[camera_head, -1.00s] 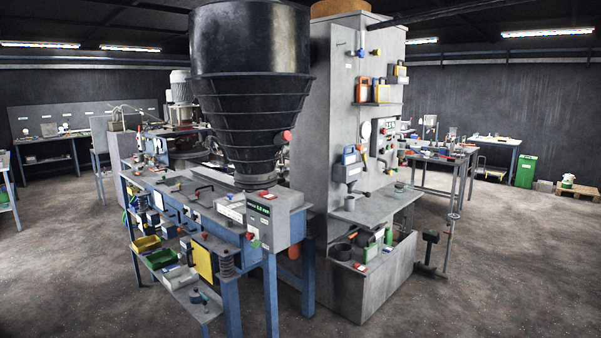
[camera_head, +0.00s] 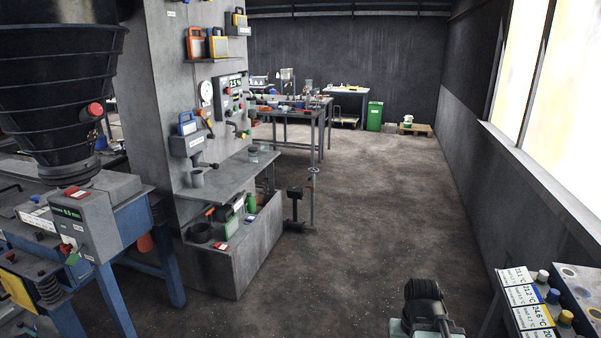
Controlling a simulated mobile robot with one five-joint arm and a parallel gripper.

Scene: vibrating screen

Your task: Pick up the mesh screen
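I cannot make out a mesh screen in this view. The big black hopper (camera_head: 60,75) stands at the left edge above a blue-legged machine bench. A grey control box with a green display (camera_head: 85,222) sits at the end of that bench. My gripper cannot be made out in this view.
A tall grey cabinet (camera_head: 165,90) with a shelf and an open bin (camera_head: 240,240) stands left of centre. Bare floor (camera_head: 370,190) lies right of it. A table with labelled cards (camera_head: 525,300) and coloured caps is at bottom right. A green bin (camera_head: 374,116) stands far back.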

